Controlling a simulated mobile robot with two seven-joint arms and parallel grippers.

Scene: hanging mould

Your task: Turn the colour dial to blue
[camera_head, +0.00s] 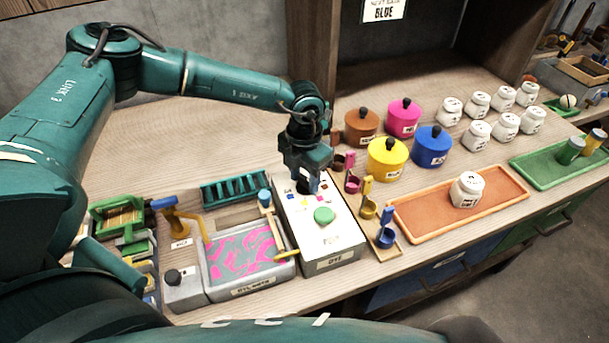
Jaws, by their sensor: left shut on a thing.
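The white dye box (338,240) stands on the bench, with a green round button (324,215) on its top and small colour marks around the dial's place behind the button. My left gripper (306,188) reaches down over the back part of this box and is shut on the colour dial. The dial itself is mostly hidden under the gripper, so I cannot tell which colour it points to. My right gripper is not in view.
A tray of pink and teal swirls (226,288) stands left of the box. Colour scoops, including a blue one (385,237), stand at its right. Lidded pots, including a blue one (432,149), stand behind. An orange tray (420,226) holds a white jar (467,190). A sign (384,10) reads BLUE.

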